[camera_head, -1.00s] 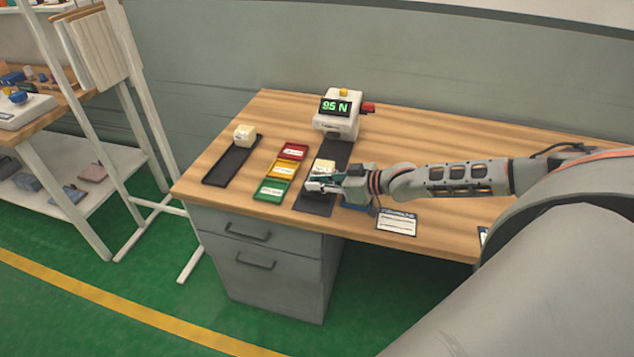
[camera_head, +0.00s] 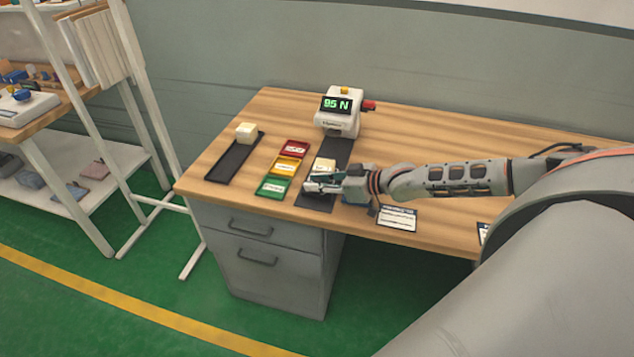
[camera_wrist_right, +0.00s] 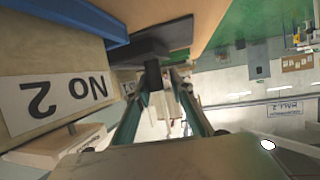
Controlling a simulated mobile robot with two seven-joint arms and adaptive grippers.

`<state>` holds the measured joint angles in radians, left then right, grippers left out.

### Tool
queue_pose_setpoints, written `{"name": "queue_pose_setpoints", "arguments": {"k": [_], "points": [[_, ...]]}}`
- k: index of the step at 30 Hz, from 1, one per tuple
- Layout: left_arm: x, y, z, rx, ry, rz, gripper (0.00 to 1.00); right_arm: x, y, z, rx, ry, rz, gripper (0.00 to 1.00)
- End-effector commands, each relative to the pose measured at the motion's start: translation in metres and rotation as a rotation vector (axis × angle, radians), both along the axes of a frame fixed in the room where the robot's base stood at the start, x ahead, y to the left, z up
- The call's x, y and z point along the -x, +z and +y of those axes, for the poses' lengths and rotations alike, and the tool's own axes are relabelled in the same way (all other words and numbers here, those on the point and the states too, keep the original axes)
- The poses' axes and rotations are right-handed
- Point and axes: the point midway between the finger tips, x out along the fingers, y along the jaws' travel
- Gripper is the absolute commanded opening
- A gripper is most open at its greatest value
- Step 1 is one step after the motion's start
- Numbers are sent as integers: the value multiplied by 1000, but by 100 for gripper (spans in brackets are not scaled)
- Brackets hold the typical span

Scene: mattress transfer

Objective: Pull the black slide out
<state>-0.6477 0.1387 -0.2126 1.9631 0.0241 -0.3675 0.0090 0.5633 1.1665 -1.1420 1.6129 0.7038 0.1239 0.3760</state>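The black slide (camera_head: 340,150) is a flat dark strip running forward from a white tester with a green "95 N" display (camera_head: 337,104). A cream block (camera_head: 324,165) sits on the slide. My right gripper (camera_head: 316,186) is over the slide's front part, just in front of the block. In the right wrist view, a dark upright tab (camera_wrist_right: 152,75) stands between the fingertips of the right gripper (camera_wrist_right: 162,82). It is close to the left finger, with a gap on the other side, so the gripper looks open around it. A "No 2" label (camera_wrist_right: 55,97) shows beside it. My left gripper is not in view.
Red, yellow and green trays (camera_head: 285,166) lie left of the slide. A black tray (camera_head: 232,163) with another cream block (camera_head: 246,131) is farther left. A printed card (camera_head: 398,219) lies right of the gripper. The desk's back right is clear.

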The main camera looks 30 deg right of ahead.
Motion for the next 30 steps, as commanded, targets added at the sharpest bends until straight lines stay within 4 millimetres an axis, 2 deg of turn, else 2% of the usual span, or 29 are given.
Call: {"name": "queue_pose_setpoints", "arguments": {"k": [8, 18, 30], "points": [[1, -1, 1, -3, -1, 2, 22, 11, 3, -8, 2, -3, 3, 22], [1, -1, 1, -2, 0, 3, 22, 51, 22, -29, 2, 0, 4, 22], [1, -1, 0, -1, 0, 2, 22, 87, 39, -50, 1, 0, 4, 22]]}}
